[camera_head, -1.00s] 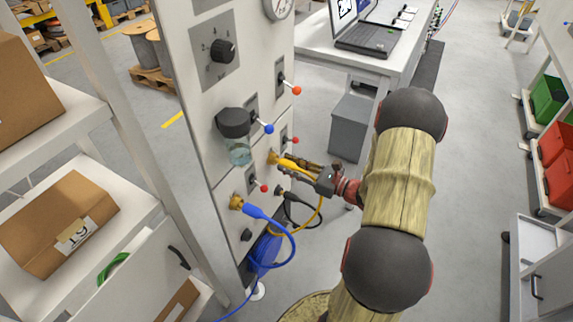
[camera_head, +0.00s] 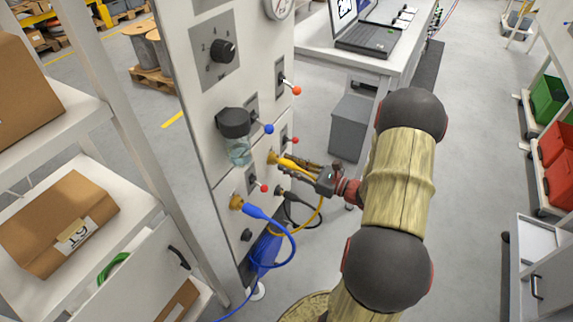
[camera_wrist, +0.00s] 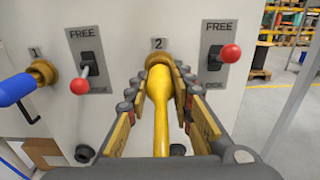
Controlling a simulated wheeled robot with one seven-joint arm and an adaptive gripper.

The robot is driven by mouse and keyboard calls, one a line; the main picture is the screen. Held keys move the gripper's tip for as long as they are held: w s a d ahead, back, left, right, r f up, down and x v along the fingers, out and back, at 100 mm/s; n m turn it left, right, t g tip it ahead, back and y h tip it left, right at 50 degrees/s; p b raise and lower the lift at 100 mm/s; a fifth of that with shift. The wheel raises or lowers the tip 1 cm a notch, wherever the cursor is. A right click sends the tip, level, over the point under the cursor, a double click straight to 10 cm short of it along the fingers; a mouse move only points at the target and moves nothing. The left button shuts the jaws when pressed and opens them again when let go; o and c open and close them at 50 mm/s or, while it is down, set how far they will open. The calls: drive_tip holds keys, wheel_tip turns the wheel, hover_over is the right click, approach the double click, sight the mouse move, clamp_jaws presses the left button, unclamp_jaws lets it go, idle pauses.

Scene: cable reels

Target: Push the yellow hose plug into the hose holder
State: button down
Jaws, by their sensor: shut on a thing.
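The yellow hose plug (camera_wrist: 159,88) is between the fingers of my gripper (camera_wrist: 160,75), which is shut on it. In the wrist view its front end meets the brass hose holder (camera_wrist: 163,58) under the label 2. How deep the plug sits in the holder is hidden by the fingers. In the head view the plug (camera_head: 288,164) and my gripper (camera_head: 303,170) are at the panel's right part, with the plug's tip at the holder (camera_head: 272,157). The yellow hose (camera_head: 319,212) hangs down below my gripper.
A blue plug (camera_wrist: 17,89) sits at brass holder 1 (camera_wrist: 43,72) on the left. Red-knobbed levers (camera_wrist: 84,70) and (camera_wrist: 230,54) flank holder 2. A black plug (camera_head: 283,191) is just below my gripper. A blue hose (camera_head: 291,247) loops down in front of the panel.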

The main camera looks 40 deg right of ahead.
drive_tip(key=shift+p+v, duration=0.45)
drive_tip(key=shift+v, duration=1.8)
idle(0.5)
drive_tip(key=p+v, duration=0.1)
drive_tip(key=v, duration=0.5)
idle(0.5)
